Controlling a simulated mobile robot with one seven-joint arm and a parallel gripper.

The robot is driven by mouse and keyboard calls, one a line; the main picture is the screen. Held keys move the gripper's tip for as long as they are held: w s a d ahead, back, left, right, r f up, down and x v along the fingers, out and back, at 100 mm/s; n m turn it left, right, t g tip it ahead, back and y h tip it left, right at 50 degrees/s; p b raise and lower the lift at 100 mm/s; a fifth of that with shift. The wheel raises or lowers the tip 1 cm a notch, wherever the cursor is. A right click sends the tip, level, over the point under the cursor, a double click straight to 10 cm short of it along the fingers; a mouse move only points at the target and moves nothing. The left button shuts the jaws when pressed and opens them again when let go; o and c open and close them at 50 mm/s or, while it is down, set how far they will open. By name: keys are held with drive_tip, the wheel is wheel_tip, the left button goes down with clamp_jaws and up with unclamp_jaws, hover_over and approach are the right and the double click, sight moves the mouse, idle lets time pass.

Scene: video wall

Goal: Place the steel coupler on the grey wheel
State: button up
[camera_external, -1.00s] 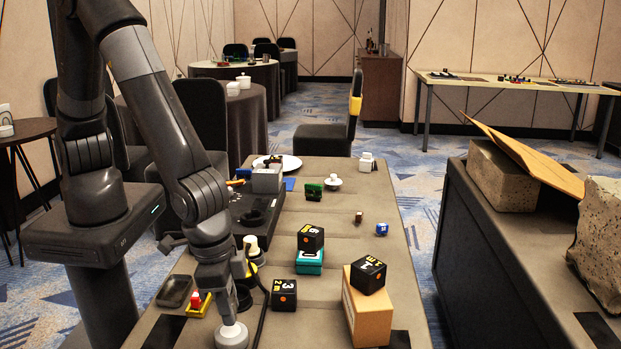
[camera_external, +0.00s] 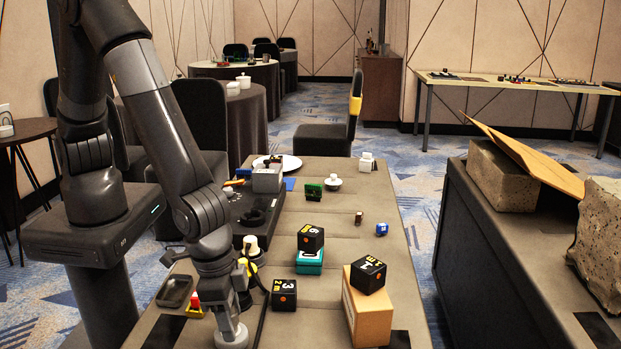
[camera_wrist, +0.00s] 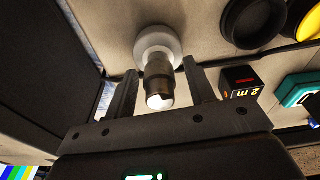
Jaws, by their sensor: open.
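The grey wheel (camera_external: 231,339) lies at the near end of the long table; in the wrist view it is a pale round disc (camera_wrist: 147,46) at the top centre. The steel coupler (camera_wrist: 159,82), a shiny cylinder with a dark brownish band, stands with its far end against the wheel's middle. My gripper (camera_wrist: 161,80) is open, with one finger on each side of the coupler and a visible gap at both sides. In the external view my gripper (camera_external: 230,305) is just above the wheel, and the arm partly hides the coupler.
Black numbered cubes (camera_external: 284,294), a teal box (camera_external: 309,262) and a cardboard box (camera_external: 368,310) stand to the right. A dark tray (camera_external: 175,291) and a yellow tray with a red piece (camera_external: 195,302) are at left. A dark cable runs close beside my gripper.

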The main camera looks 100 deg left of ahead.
drive_tip(key=shift+r, duration=0.15)
drive_tip(key=r, duration=0.4)
drive_tip(key=s+r, duration=0.1)
drive_tip(key=r, duration=0.6)
drive_tip(key=shift+s+r, duration=0.2)
drive_tip(key=shift+r, duration=0.15)
drive_tip(key=s+a+r+t+h, duration=0.1)
drive_tip(key=s+a+r, duration=0.2)
drive_tip(key=a+r, duration=1.15)
drive_tip(key=s+a+r+t, duration=0.1)
drive_tip(key=s+a+r, duration=0.2)
drive_tip(key=s+a, duration=0.3)
drive_tip(key=s+a+r+m+t, duration=0.1)
drive_tip(key=s+a+r+t, duration=0.1)
drive_tip(key=s+a, duration=0.5)
drive_tip(key=shift+s+a+r+y, duration=0.25)
drive_tip(key=shift+s+r+y, duration=0.15)
drive_tip(key=shift+r, duration=0.4)
